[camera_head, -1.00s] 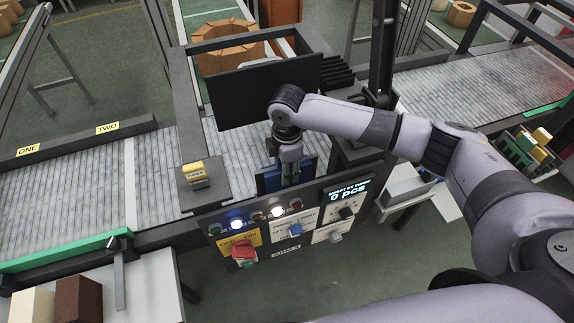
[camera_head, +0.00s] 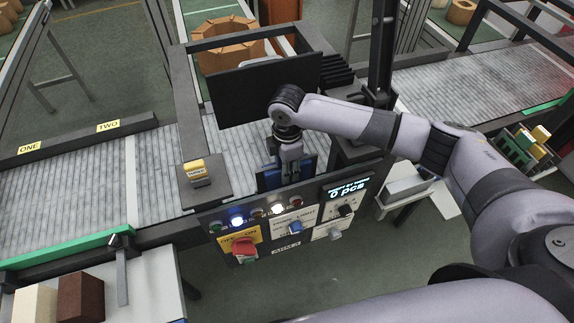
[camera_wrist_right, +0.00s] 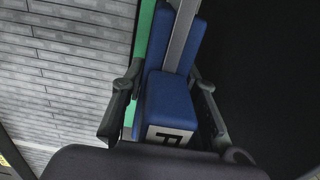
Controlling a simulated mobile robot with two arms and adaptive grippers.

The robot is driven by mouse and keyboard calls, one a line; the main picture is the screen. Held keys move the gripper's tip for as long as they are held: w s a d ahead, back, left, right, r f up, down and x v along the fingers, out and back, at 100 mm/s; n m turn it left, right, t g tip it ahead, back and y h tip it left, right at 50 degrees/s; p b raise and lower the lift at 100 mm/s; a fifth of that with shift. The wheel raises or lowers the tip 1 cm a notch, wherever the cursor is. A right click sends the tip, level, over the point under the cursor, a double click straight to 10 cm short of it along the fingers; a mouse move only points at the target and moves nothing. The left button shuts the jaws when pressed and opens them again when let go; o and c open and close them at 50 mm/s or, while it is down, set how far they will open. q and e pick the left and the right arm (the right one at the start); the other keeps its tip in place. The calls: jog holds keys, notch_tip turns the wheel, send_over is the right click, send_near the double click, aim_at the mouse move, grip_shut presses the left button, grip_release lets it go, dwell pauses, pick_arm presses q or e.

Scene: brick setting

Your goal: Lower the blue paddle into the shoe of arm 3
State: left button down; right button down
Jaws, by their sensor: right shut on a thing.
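The blue paddle (camera_wrist_right: 171,100) is between the fingers of my right gripper (camera_wrist_right: 165,98) in the right wrist view, with a black-and-white mark on its near end. My right gripper is shut on it. In the head view the right gripper (camera_head: 290,168) points down over the conveyor, just behind the panel labelled ARM 3 (camera_head: 287,246), and part of the blue paddle (camera_head: 270,179) shows beside it. The shoe cannot be made out; the gripper and panel hide the paddle's lower end. My left gripper is not in view.
A dark upright plate (camera_head: 262,88) stands right behind my right wrist. A yellow-topped button box (camera_head: 196,171) sits to the left on the frame. A black post (camera_head: 383,50) rises to the right. The conveyor belt (camera_head: 70,195) is clear at the left.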

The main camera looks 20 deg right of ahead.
dwell(0.7)
jog(key=shift+r+p, duration=0.1)
jog(key=shift+p, duration=0.3)
jog(key=shift+p, duration=0.35)
dwell(0.4)
jog(key=shift+f+b, duration=2.15)
jog(key=shift+f, duration=2)
jog(key=c, duration=1.2)
grip_release()
notch_tip(320, 180, up, 12)
jog(key=shift+r, duration=0.1)
